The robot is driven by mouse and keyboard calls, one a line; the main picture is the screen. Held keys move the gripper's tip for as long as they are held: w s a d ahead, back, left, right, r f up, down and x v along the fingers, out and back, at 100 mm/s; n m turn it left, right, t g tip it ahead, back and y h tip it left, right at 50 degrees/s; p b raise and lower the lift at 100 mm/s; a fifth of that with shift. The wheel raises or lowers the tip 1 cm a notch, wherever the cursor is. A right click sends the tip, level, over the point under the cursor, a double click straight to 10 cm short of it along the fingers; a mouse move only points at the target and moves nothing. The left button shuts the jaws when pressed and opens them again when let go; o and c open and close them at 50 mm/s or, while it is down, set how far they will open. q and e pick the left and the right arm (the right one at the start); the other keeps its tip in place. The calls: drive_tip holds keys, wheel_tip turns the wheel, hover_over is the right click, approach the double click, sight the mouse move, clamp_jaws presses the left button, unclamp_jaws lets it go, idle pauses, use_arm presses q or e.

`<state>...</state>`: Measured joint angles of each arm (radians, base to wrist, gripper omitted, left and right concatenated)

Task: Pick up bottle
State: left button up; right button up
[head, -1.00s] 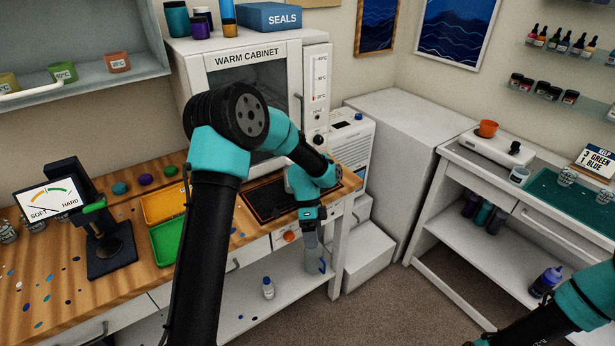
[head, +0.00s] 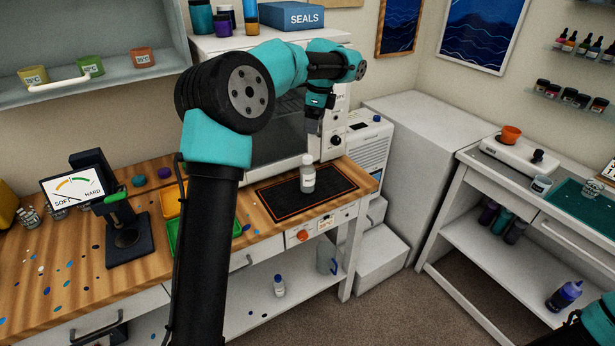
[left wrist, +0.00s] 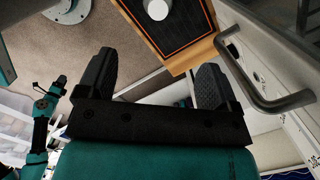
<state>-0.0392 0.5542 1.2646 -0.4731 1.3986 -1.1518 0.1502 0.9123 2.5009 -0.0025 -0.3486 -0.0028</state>
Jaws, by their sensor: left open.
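A white bottle (head: 307,177) with a white cap stands upright on the black mat with an orange border (head: 335,188) at the right end of the wooden bench. My left gripper (head: 313,127) is above the bottle with its fingers pointing down, apart from it. In the left wrist view the two dark fingers (left wrist: 155,78) are spread with nothing between them. The bottle (left wrist: 157,9) shows at the top edge there, beyond the fingertips and partly cut off. Of my right arm only a teal part shows at the head view's bottom right; its gripper is out of that view.
The warm cabinet (head: 270,140) stands close behind the mat. A second small bottle (head: 279,288) and a clear jug (head: 326,262) are on the lower shelf. A hardness gauge (head: 125,235) and a green tray (head: 178,240) are to the left. A metal handle (left wrist: 262,85) is beside my left gripper.

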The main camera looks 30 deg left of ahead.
sight(307, 165)
use_arm(q)
drive_tip(key=f, duration=0.4)
drive_tip(key=a+f, duration=0.1)
drive_tip(key=f, duration=0.7)
drive_tip(key=shift+s+a, duration=0.2)
drive_tip(key=shift+s+a+f, duration=0.15)
drive_tip(key=shift+a+f, duration=0.05)
drive_tip(key=shift+f, duration=1.1)
drive_tip(key=shift+s+a+f, duration=0.1)
drive_tip(key=shift+a+f, duration=0.1)
drive_tip(key=shift+f, duration=1.05)
drive_tip(key=c, duration=1.2)
drive_tip(key=shift+r, duration=0.1)
